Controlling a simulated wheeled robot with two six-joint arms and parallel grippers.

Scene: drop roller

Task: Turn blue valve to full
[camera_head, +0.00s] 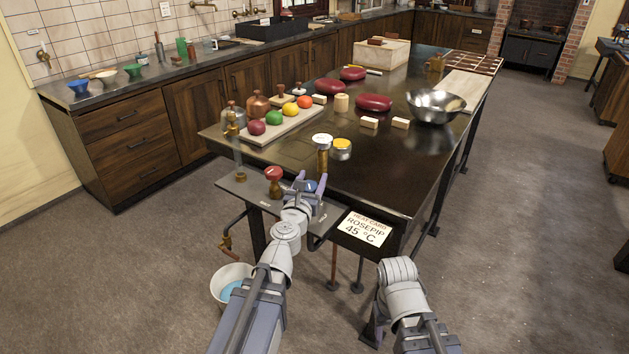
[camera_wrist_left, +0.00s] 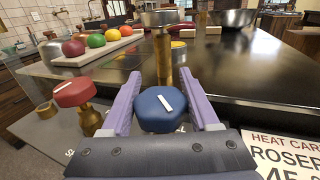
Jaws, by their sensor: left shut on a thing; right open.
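The blue valve (camera_wrist_left: 163,108) is a round blue knob with a white line on its top. The line tilts slightly from straight ahead in the left wrist view. In the head view the blue valve (camera_head: 309,186) is partly hidden by my gripper. My left gripper (camera_head: 311,180) has its purple fingers on both sides of the knob and is shut on it; it also shows in the left wrist view (camera_wrist_left: 164,100). The red valve (camera_head: 273,174) stands to the left, also with a white mark. My right gripper is not clearly seen; only my right arm shows at the bottom.
A card (camera_head: 362,228) reading "HEAT CARD ROSEPIP 45 °C" hangs at the table's front edge. A brass post with a pale top (camera_head: 322,150) stands just behind the valves. A white bucket (camera_head: 229,281) with blue contents stands on the floor. A board (camera_head: 275,124) holds colored fruit.

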